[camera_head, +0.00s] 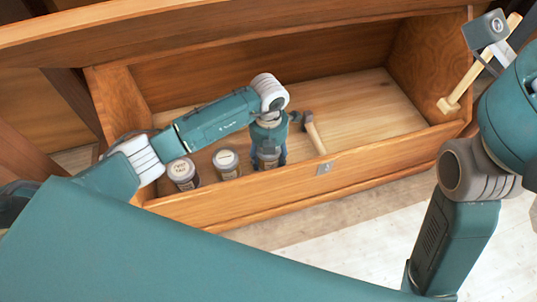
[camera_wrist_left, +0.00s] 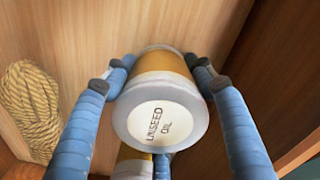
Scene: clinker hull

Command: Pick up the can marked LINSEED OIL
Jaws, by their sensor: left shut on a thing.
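The can marked LINSEED OIL (camera_wrist_left: 152,118) has a gold body, a grey rim and a white lid label that reads clearly in the left wrist view. My left gripper (camera_wrist_left: 155,78) is shut on it, with a blue finger on each side of the can. In the head view, my left gripper (camera_head: 268,157) is inside the wooden chest and largely hides the can. I cannot tell whether the can touches the chest floor. Two other cans, one at the left (camera_head: 182,174) and one nearer the gripper (camera_head: 226,163), stand beside it. My right gripper's fingers are not visible.
The wooden chest (camera_head: 300,187) has a raised front wall. A hammer (camera_head: 314,133) lies right of my left gripper. The chest floor farther right is clear. A pale wooden-handled tool (camera_head: 462,86) slants over the chest's right end. Coiled rope (camera_wrist_left: 32,105) shows in the wrist view.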

